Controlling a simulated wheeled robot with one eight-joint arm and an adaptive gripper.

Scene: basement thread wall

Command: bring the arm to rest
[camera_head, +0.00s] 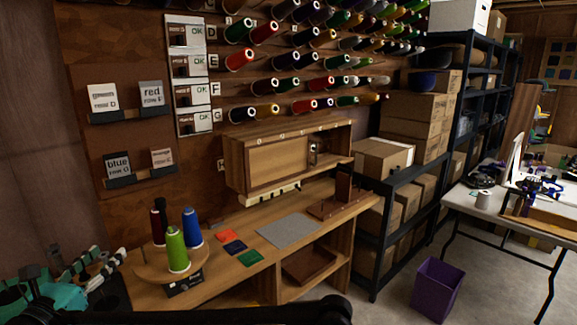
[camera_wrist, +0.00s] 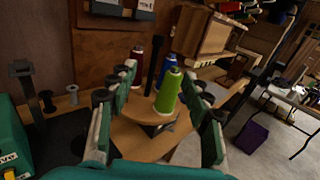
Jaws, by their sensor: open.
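My gripper (camera_wrist: 162,82) is open, with its two teal and grey fingers spread wide in the wrist view. Nothing is held between them. Beyond the fingers, a round wooden stand (camera_wrist: 135,142) carries a green thread cone (camera_wrist: 168,92), a blue cone (camera_wrist: 170,68) and a dark red cone (camera_wrist: 137,55). In the head view my gripper (camera_head: 112,268) is at the lower left, left of the stand (camera_head: 150,270). The green cone (camera_head: 177,250) is nearest, with the blue cone (camera_head: 192,228) and dark red cone (camera_head: 158,226) behind it.
The wooden bench (camera_head: 215,285) holds red, navy and green swatches and a grey mat (camera_head: 288,230). A cabinet (camera_head: 280,160) and pegs of thread are on the wall above. Black shelving (camera_head: 385,230), a purple bin (camera_head: 436,288) and a white table (camera_head: 480,205) stand right.

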